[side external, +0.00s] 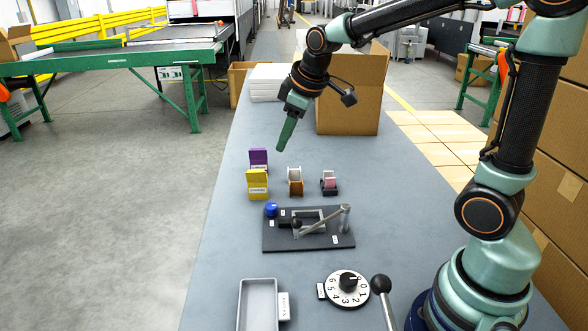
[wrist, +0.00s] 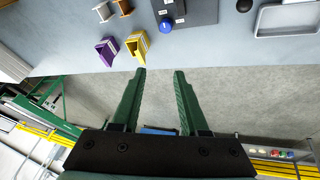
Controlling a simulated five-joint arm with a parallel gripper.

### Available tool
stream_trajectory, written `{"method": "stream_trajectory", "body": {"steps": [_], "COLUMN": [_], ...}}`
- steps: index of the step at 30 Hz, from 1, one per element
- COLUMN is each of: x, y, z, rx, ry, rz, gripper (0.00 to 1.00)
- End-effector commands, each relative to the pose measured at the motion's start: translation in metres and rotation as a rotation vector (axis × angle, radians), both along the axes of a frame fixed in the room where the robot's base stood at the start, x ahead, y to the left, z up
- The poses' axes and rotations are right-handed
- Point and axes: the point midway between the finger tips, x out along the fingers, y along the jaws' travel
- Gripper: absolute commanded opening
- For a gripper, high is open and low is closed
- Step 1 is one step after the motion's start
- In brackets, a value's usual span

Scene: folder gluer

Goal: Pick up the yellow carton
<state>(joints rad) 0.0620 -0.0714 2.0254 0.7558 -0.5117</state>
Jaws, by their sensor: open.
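The yellow carton (side external: 257,184) stands on the grey table in the side view, just in front of the purple carton (side external: 258,160). In the wrist view the yellow carton (wrist: 138,45) lies beyond my fingertips, a little left of centre, with the purple carton (wrist: 107,50) to its left. My gripper (side external: 283,146) hangs above the table, behind and to the right of the cartons, pointing down. In the wrist view my gripper (wrist: 159,72) has its two green fingers apart with nothing between them.
A dark fixture board (side external: 308,229) with a blue knob (side external: 271,209) lies in front of the cartons. A grey tray (side external: 258,304) and a numbered dial (side external: 347,288) are nearer. A cardboard box (side external: 347,108) stands behind.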

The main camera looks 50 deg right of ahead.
Motion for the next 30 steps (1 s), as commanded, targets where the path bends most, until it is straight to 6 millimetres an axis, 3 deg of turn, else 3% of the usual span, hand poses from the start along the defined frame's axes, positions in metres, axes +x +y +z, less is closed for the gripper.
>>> {"method": "stream_trajectory", "body": {"steps": [6, 12, 19, 30], "x": [0.058, 0.089, 0.100, 0.120], "y": [-0.017, -0.028, -0.031, -0.033], "z": [-0.042, -0.074, -0.093, -0.142], "rx": [-0.082, -0.133, -0.150, -0.149], "ry": [0.039, 0.056, 0.062, 0.063], "rz": [0.166, 0.274, 0.312, 0.311], "gripper": [0.44, 0.44, 0.44, 0.44]}}
